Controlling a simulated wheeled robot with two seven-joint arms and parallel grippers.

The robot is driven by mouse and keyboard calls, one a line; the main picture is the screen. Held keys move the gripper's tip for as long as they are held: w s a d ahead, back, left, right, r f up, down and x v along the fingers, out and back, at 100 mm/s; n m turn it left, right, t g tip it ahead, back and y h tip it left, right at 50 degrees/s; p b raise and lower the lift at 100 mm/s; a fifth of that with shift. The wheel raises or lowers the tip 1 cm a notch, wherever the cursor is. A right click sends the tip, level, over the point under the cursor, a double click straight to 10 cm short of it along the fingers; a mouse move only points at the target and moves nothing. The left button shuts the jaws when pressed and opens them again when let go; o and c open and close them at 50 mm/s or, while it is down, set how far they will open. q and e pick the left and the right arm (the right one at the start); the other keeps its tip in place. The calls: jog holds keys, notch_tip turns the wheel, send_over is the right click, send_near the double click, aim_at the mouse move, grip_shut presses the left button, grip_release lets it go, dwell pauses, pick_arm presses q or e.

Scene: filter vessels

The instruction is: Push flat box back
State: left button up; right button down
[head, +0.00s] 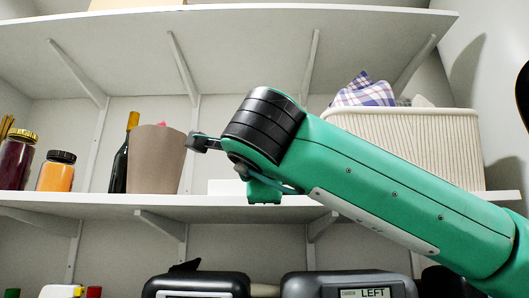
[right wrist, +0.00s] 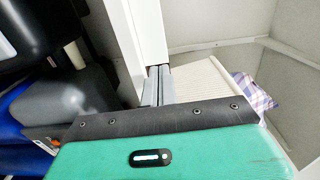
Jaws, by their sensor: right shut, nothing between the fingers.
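A low white flat box (head: 220,187) lies on the middle shelf in the head view, right of the brown bin. Its right part is hidden behind my right arm. My right gripper (right wrist: 158,86) shows in the right wrist view with its grey fingers together and empty, beside a white edge. In the head view my right wrist is in front of the shelf, just right of the flat box; its fingertips are hard to make out there, and I cannot tell if they touch the box. My left gripper is not in view.
The middle shelf (head: 110,205) also holds a brown bin (head: 156,160), a dark bottle (head: 120,165), jars (head: 56,171) and a cream basket (head: 455,150) with plaid cloth. The basket (right wrist: 205,82) also shows in the wrist view. Black machines (head: 196,283) stand below.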

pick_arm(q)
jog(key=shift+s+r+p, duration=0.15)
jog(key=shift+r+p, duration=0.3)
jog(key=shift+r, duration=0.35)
pick_arm(e)
jog(key=shift+w, duration=1.2)
jog(key=shift+w, duration=2)
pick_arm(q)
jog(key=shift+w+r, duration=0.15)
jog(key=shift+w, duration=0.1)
pick_arm(e)
jog(key=shift+s, duration=0.2)
